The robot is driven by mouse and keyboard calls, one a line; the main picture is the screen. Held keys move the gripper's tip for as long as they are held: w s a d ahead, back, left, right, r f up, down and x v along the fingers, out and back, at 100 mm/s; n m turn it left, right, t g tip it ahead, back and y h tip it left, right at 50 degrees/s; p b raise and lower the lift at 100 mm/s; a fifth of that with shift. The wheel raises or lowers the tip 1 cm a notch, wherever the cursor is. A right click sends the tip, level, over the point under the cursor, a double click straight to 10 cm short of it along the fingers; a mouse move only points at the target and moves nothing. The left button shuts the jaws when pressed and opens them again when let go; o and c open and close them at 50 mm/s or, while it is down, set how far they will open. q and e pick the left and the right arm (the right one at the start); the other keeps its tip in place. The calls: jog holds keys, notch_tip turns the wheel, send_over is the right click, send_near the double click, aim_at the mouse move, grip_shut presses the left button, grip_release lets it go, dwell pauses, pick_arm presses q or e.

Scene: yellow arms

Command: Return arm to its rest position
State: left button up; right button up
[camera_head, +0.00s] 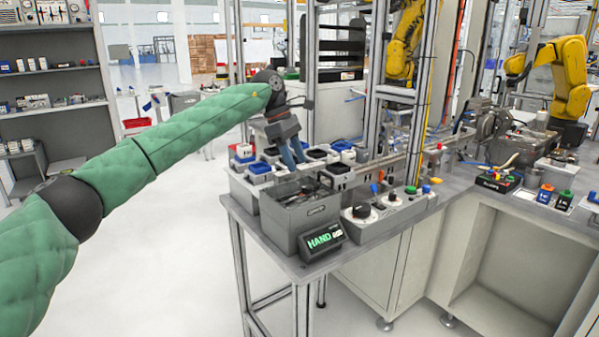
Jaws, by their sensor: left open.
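My left arm (160,148), in green padding with dark joints, reaches in from the left, outstretched. My left gripper (293,160) points down above the far left part of the workbench, over a group of small bins. Its fingers are open, and I see nothing held between them. Whether the fingertips touch anything there is too small to tell. My right arm and gripper are not in view.
The grey workbench (292,262) carries small bins (260,172), a grey box (296,215), a green "HAND" display (322,240) and a button panel (385,207). Metal frame posts rise behind. Yellow robot arms (566,70) stand farther back. Shelves (60,85) are at left; the floor between is clear.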

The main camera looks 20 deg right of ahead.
pick_arm(q)
jog(key=shift+w+a+r, duration=0.1)
jog(key=shift+a+r, duration=0.05)
jog(key=shift+r, duration=0.3)
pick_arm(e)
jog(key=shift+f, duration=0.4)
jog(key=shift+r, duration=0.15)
